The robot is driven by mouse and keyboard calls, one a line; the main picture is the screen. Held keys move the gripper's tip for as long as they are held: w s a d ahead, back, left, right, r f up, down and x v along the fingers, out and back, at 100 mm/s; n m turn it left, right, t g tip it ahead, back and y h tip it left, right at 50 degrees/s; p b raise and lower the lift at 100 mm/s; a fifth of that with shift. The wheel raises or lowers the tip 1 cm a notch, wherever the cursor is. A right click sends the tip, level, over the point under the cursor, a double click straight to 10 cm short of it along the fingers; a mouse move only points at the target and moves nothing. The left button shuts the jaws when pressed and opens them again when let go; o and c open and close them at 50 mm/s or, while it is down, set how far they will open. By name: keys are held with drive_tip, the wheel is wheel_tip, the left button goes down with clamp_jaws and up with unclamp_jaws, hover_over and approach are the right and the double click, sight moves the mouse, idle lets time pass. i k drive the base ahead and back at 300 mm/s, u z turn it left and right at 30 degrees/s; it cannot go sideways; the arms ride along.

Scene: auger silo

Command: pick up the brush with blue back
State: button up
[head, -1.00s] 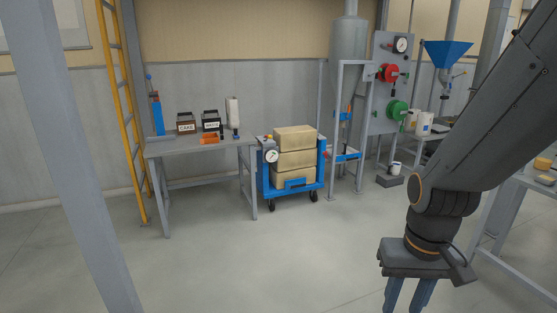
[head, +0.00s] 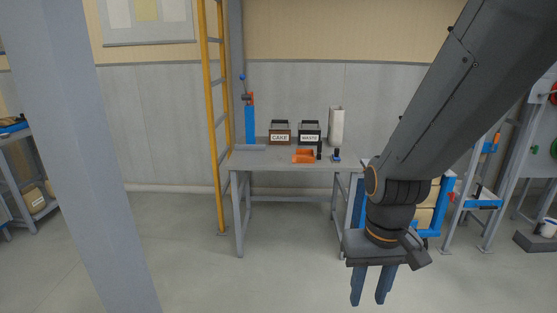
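A small blue item with a dark upper part (head: 336,156) stands near the right end of the grey table (head: 262,160); it may be the brush with blue back, but it is too small to be sure. My gripper (head: 369,296) hangs in front of the table's right side, much nearer to the camera, pointing down. Its two blue fingers are apart with nothing between them. It is well away from the tabletop items.
On the table are an orange tray-like item (head: 302,157), a CAKE box (head: 280,137), a WASTE box (head: 310,134), a white cylinder (head: 336,126) and a blue tool (head: 250,122). A yellow ladder (head: 212,130) stands left. A grey post (head: 75,150) crosses the near left. Floor before the table is clear.

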sight(336, 158)
drive_tip(key=z, duration=0.05)
drive_tip(key=i, duration=1.7)
drive_tip(key=z, duration=0.7)
drive_tip(key=i, duration=1.25)
drive_tip(key=z, duration=0.45)
